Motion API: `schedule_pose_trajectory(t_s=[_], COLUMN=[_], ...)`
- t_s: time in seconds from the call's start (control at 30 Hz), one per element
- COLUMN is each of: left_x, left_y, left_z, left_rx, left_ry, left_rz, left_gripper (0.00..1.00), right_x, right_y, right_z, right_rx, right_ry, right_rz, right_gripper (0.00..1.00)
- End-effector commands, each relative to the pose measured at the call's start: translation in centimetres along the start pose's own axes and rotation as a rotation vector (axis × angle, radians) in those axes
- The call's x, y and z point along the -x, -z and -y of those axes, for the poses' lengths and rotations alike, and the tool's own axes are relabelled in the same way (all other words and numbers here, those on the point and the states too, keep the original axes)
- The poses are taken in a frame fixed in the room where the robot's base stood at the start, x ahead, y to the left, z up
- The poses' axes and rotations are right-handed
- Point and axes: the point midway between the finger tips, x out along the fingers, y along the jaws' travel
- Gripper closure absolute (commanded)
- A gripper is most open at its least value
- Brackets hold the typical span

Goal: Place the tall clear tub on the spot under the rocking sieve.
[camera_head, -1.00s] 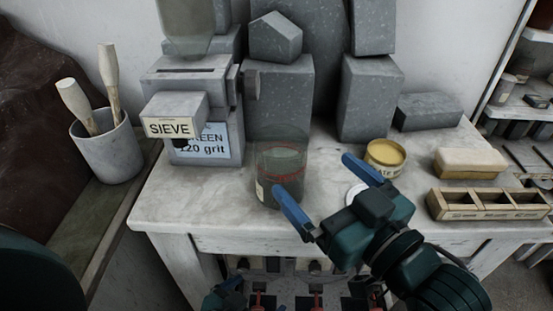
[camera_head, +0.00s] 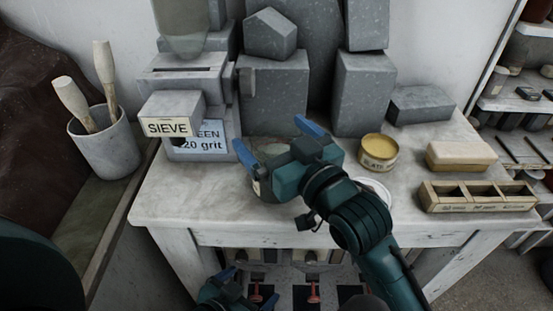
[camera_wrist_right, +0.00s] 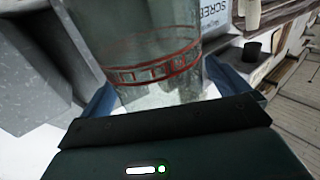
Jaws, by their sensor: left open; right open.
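The tall clear tub (camera_wrist_right: 155,50), with a red printed band, stands between the two fingers of my right gripper in the right wrist view. In the head view the tub (camera_head: 263,186) is mostly hidden behind that gripper. My right gripper (camera_head: 277,142) is open, its blue fingers spread around the tub; I cannot tell whether they touch it. The sieve (camera_head: 170,108), a grey machine with a SIEVE label and a clear hopper, stands at the left of the bench. The spot under it is not clearly visible. My left gripper (camera_head: 228,287) is open and empty, low before the bench.
Grey stone blocks (camera_head: 275,95) stand behind the tub. A yellow tin (camera_head: 378,153), a pale block (camera_head: 460,154), a divided wooden tray (camera_head: 478,197) and a partly hidden white disc (camera_head: 376,190) are to the right. A tool pot (camera_head: 106,145) stands left. Bench (camera_head: 185,205) front left is clear.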

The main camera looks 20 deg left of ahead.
Motion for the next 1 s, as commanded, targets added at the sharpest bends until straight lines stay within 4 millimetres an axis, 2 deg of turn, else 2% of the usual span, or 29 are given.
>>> schedule_pose_trajectory(t_s=[0.07, 0.9, 1.0], left_x=[-0.02, 0.18, 0.18], left_y=[-0.03, 0.38, 0.36], left_z=[-0.03, -0.19, -0.19], left_rx=[0.0, -0.011, -0.011], left_ry=[0.0, -0.009, -0.009], left_rz=[0.001, -0.008, -0.008], left_gripper=[0.02, 0.02, 0.02], right_x=[0.03, 0.08, 0.08], right_y=[-0.01, 0.06, 0.06], right_z=[0.0, 0.0, 0.0], right_rx=[0.0, 0.0, 0.0], right_ry=[0.0, 0.0, 0.0], right_rz=[0.0, -0.002, -0.002], right_gripper=[0.0, 0.69, 0.7])
